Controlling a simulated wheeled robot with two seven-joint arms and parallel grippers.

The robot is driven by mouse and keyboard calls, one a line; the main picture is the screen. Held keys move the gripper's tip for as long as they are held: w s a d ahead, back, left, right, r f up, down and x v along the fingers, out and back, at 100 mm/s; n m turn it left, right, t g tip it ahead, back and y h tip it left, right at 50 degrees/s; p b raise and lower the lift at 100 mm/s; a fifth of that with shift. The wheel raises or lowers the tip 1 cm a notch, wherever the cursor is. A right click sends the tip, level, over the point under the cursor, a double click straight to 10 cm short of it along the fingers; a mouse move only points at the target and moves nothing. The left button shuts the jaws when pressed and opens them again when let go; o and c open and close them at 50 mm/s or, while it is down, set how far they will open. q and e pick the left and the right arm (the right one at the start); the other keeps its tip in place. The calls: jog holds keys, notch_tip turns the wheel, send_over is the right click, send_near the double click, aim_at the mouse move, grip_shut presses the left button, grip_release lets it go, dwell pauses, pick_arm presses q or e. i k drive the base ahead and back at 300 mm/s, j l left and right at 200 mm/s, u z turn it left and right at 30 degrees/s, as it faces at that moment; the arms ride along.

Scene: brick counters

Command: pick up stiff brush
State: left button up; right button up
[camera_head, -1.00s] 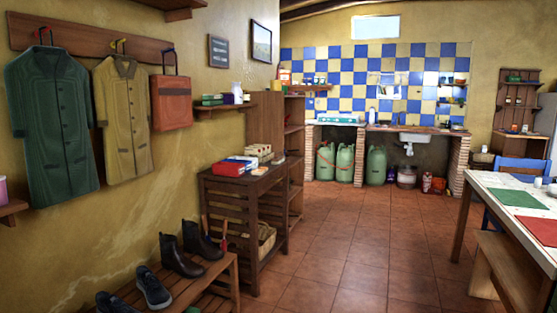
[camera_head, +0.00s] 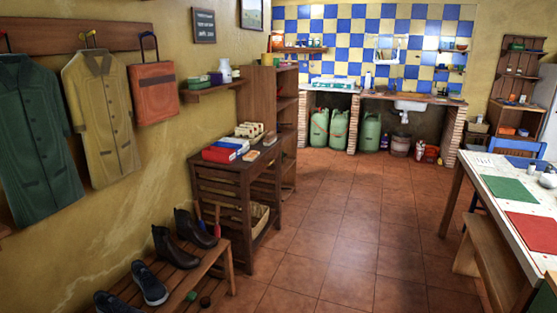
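I cannot pick out the stiff brush for certain. A small brown item (camera_head: 251,156) lies on top of the dark wooden cabinet (camera_head: 232,172), in front of a pale carton; it is too small to name. Small dark green items (camera_head: 191,296) lie on the slatted shoe bench (camera_head: 170,284) at lower left, also too small to name. Neither of my grippers is in view.
Boots (camera_head: 176,248) and sneakers (camera_head: 149,284) stand on the bench. Red and blue boxes (camera_head: 226,148) sit on the cabinet. A white-topped table (camera_head: 480,171) and wooden bench (camera_head: 492,262) stand at right. The tiled floor (camera_head: 345,225) between is clear.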

aim_at(270, 138)
jog(key=i+z, duration=0.1)
jog(key=i, duration=2.3)
